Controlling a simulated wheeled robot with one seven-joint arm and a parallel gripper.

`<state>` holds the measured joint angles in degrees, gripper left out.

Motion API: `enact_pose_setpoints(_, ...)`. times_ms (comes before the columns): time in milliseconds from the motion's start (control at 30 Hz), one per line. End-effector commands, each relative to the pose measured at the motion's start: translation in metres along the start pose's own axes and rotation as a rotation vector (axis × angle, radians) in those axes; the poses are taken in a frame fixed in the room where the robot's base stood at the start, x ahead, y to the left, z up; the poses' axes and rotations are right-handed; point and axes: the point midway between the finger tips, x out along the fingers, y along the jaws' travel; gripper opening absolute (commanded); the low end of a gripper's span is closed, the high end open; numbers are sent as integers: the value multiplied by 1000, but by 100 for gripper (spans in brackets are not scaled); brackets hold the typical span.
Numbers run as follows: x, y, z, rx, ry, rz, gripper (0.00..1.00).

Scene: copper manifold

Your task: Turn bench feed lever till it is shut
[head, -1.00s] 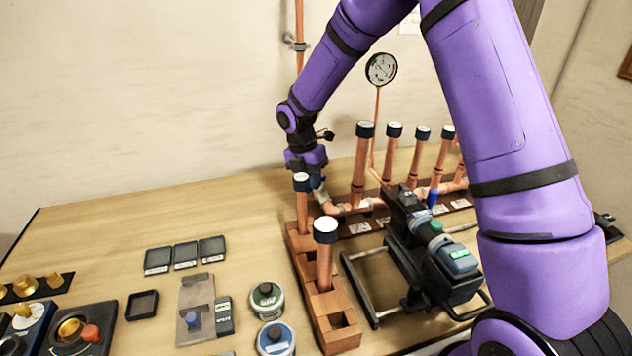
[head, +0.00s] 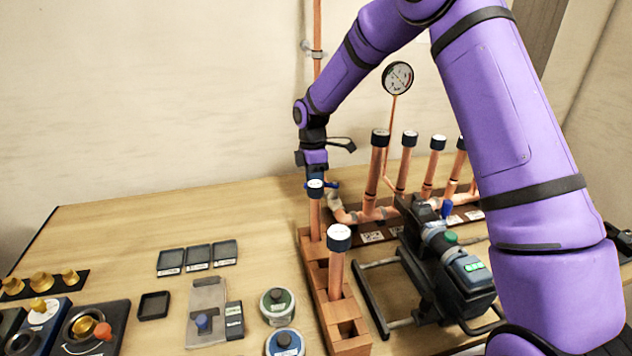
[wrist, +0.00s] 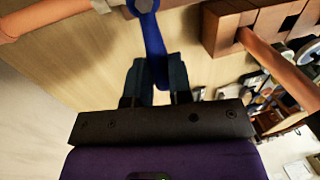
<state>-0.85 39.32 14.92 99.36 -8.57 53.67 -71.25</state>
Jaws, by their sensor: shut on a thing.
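The valve body is mostly hidden there.
The wooden rack (head: 312,250) with capped tubes stands just in front of my gripper. Capped upright pipes (head: 375,165) and a gauge (head: 397,78) stand to the right, with a dark clamp machine (head: 450,270) in front. The bench at left behind the trays is clear.

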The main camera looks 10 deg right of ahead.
Motion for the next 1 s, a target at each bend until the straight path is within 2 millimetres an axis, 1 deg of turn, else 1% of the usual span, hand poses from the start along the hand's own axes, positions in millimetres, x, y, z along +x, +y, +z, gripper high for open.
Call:
enact_pose_setpoints(200, 0, 3, 0, 46, 10, 1, 0)
enact_pose_setpoints(633, -2, 5, 0, 55, 13, 6, 0)
enact_pose_setpoints(667, -2, 5, 0, 55, 13, 7, 26)
enact_pose_setpoints(700, -2, 5, 0, 55, 13, 6, 35)
enact_pose_setpoints(733, -2, 5, 0, 54, 13, 6, 42)
enact_pose_setpoints(767, -2, 4, 0, 54, 13, 5, 45)
enact_pose_setpoints(1000, -1, 4, 0, 52, 11, 2, 45)
